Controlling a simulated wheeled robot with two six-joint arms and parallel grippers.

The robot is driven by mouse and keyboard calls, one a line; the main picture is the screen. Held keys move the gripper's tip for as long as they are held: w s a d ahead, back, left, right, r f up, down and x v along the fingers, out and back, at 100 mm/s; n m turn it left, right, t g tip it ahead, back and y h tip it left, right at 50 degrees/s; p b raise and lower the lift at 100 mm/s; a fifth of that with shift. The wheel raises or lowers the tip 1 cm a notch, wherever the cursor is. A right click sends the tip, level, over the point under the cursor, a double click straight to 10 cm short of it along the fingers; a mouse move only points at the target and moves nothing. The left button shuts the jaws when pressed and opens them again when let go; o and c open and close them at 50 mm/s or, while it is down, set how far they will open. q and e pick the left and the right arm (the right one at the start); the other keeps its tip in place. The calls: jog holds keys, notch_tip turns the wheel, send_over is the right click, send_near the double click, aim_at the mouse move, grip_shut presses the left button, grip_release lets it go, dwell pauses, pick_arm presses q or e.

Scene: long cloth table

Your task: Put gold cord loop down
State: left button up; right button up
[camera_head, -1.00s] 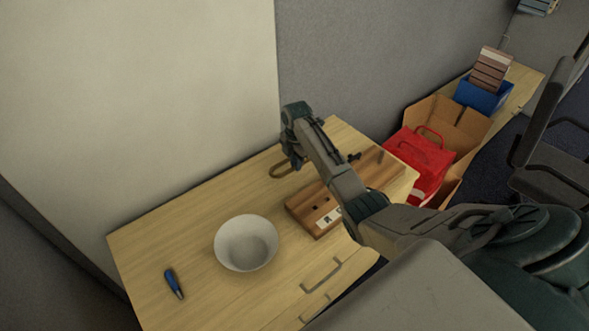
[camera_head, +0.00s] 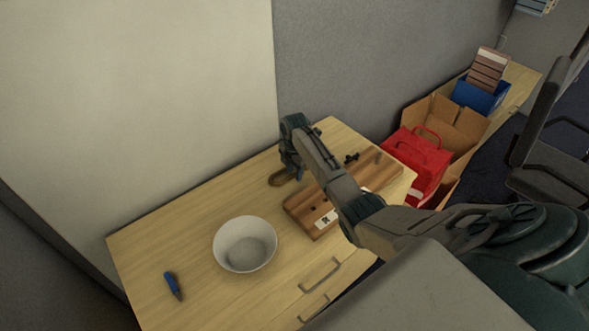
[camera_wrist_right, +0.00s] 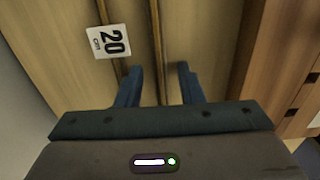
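The gold cord loop (camera_head: 281,179) lies low at the table surface beside the wooden board, partly hidden by my right gripper (camera_head: 289,174). In the right wrist view, two strands of the cord loop (camera_wrist_right: 157,35) run away from me, and a white "20 cm" tag (camera_wrist_right: 108,42) sits beside the left strand. My right gripper's blue fingers (camera_wrist_right: 160,75) stand apart. One strand passes between them with a gap on both sides; the other passes by the left finger. My left gripper is not in view.
A wooden board (camera_head: 312,212) with dark holes and a white label lies right of the loop. A white bowl (camera_head: 245,230) and a blue-handled tool (camera_head: 173,285) are nearer. A red bag (camera_head: 419,158) in a cardboard box stands right. The table (camera_head: 185,215) is clear to the left.

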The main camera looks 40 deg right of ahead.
jog(key=shift+r, duration=0.65)
notch_tip(320, 180, up, 11)
jog(key=b, duration=0.3)
